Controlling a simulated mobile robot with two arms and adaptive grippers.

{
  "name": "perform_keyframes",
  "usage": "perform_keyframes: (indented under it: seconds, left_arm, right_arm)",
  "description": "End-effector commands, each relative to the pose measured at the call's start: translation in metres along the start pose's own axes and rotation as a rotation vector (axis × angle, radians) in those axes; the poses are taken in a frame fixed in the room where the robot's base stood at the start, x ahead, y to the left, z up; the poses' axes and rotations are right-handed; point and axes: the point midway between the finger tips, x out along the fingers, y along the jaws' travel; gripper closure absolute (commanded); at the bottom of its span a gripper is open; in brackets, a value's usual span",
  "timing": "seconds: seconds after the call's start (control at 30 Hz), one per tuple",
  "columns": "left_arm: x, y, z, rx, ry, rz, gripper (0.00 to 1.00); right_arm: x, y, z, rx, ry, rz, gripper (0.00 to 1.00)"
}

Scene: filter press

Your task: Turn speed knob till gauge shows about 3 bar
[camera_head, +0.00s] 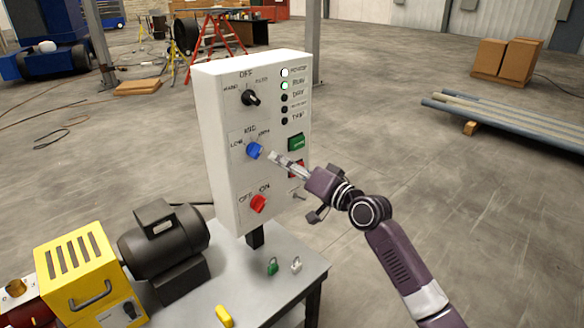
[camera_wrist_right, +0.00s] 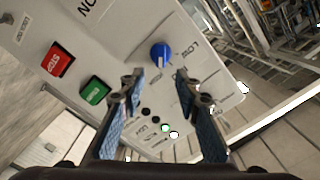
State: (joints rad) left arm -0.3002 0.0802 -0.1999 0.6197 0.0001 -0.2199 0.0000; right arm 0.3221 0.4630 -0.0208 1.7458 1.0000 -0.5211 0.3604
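The blue speed knob (camera_head: 254,151), marked LOW, MID and HIGH, is on the front of the white control box (camera_head: 222,172). It also shows in the right wrist view (camera_wrist_right: 160,54), just beyond the fingertips. My right gripper (camera_head: 284,160) is to the right of the knob in the head view. In the wrist view the right gripper (camera_wrist_right: 158,84) is open, its blue-padded fingers spread and empty, with the knob ahead between the tips. I see no contact with the knob. No pressure gauge shows in either view. My left gripper is not in view.
A black selector (camera_head: 250,97) is above the knob and a red OFF/ON switch (camera_head: 258,203) below. Green (camera_head: 297,142) and red push buttons are near my gripper. A yellow-guarded machine (camera_head: 78,272), a black motor (camera_head: 165,240) and small padlocks (camera_head: 272,266) are on the table.

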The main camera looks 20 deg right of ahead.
Motion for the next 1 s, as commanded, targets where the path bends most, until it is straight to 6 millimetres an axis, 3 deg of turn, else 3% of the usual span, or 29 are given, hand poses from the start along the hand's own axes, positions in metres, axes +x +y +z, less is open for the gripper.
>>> perform_keyframes:
  seconds: [0.1,0.27,0.8,0.9,1.0]
  left_arm:
    - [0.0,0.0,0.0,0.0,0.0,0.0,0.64]
    - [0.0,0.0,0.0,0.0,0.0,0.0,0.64]
    - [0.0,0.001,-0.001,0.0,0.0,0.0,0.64]
    - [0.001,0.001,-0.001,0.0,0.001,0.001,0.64]
    - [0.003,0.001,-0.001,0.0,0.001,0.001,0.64]
  right_arm:
    - [-0.018,0.001,0.001,-0.001,-0.001,0.001,0.7]
    - [-0.03,0.0,0.0,0.001,-0.001,0.0,0.7]
    - [-0.032,0.0,0.0,0.001,-0.001,0.0,0.7]
    - [-0.031,0.014,0.008,0.0,-0.007,0.024,0.7]
    - [-0.03,0.051,0.032,-0.006,-0.027,0.089,0.7]
